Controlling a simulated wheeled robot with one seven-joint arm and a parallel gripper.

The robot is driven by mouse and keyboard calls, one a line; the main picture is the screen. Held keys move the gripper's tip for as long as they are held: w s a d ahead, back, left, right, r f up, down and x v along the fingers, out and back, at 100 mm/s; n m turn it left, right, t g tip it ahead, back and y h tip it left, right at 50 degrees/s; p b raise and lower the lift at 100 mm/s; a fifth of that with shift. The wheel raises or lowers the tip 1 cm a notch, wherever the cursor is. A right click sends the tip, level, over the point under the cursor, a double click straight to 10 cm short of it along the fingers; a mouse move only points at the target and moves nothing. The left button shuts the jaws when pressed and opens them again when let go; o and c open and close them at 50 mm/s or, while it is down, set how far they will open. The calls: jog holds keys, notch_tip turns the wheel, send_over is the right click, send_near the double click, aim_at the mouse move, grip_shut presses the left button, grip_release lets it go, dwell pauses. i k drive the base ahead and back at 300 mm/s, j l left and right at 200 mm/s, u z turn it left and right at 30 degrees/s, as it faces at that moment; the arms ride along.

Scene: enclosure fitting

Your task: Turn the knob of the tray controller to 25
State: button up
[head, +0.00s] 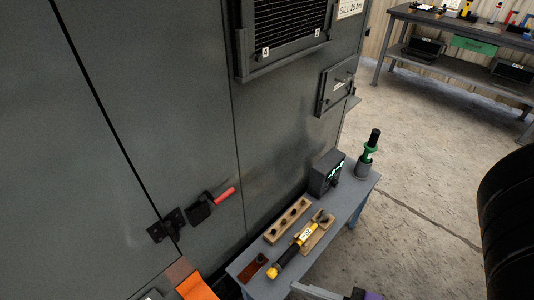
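A dark box with a lit green display, which looks like the tray controller (320,174), stands on a narrow grey bench (352,195) against the large grey cabinet. A small dark knob seems to sit low on its front, but its pointer and any numbers are too small to read. My gripper is not clearly in view. A grey bar and dark and purple pieces at the bottom edge are cut off, and I cannot tell what they are.
On the bench are a green-and-black tool in a holder (367,155), a wooden block with holes (287,221) and a yellow-black tool (290,254). A red-handled latch (210,204) juts from the cabinet (180,90). Open floor (430,170) lies right; a workbench (465,35) stands behind.

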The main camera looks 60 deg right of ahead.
aim_at(335, 182)
jog(key=z, duration=1.6)
